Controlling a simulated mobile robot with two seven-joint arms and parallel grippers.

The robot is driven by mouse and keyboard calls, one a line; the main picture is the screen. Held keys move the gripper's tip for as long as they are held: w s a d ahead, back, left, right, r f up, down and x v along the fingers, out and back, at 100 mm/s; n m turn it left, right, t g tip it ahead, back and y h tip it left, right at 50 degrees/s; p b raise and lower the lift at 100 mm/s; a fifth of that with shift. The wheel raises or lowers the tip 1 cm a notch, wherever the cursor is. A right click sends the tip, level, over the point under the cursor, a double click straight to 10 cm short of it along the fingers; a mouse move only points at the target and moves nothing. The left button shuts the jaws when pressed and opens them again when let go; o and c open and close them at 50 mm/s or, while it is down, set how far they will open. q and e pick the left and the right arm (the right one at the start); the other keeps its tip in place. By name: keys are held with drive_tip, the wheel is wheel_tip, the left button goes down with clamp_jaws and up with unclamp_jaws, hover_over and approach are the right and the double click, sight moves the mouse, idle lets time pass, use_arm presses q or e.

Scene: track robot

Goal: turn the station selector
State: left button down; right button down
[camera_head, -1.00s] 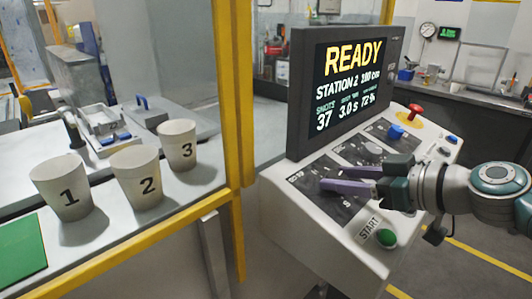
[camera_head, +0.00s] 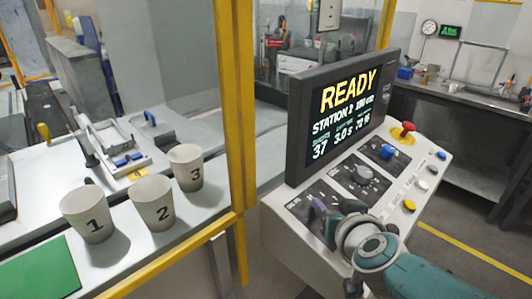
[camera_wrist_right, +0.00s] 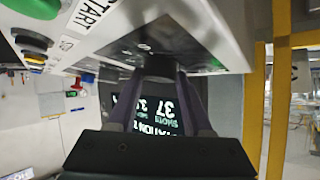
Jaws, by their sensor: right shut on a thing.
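The slanted white console (camera_head: 285,215) carries a screen (camera_head: 335,112) reading READY and STATION 2. Its black panel has a grey dial (camera_head: 362,176) and a blue knob (camera_head: 387,152). My right gripper (camera_head: 322,214) is at the panel's lower left, fingers against the panel. In the right wrist view, its two purple fingers (camera_wrist_right: 159,76) are shut on a dark knob (camera_wrist_right: 158,66), apparently the station selector. My gripper hides this knob in the head view, so its pointer setting cannot be read. My left gripper is out of view.
A red button (camera_head: 407,127) and several coloured buttons line the console's right side. The green START button (camera_wrist_right: 32,43) shows beside my gripper in the wrist view. Cups 1 (camera_head: 88,212), 2 (camera_head: 152,204) and 3 (camera_head: 185,168) stand left, behind a yellow post (camera_head: 242,110).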

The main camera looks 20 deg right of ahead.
drive_tip(key=shift+w+a+r+m+h, duration=0.2)
drive_tip(key=shift+m+h, duration=0.1)
drive_tip(key=shift+m, duration=0.3)
drive_tip(key=shift+a+f+m+g+h, duration=0.1)
drive_tip(key=shift+f+m+g+h, duration=0.05)
drive_tip(key=shift+m+g+h, duration=0.65)
drive_tip(key=shift+w+m+g+h+b, duration=0.1)
drive_tip(key=shift+m+g+h+b, duration=0.85)
drive_tip(key=shift+m+g, duration=0.7)
drive_tip(key=shift+m, duration=0.55)
drive_tip(key=shift+c, duration=1.6)
unclamp_jaws()
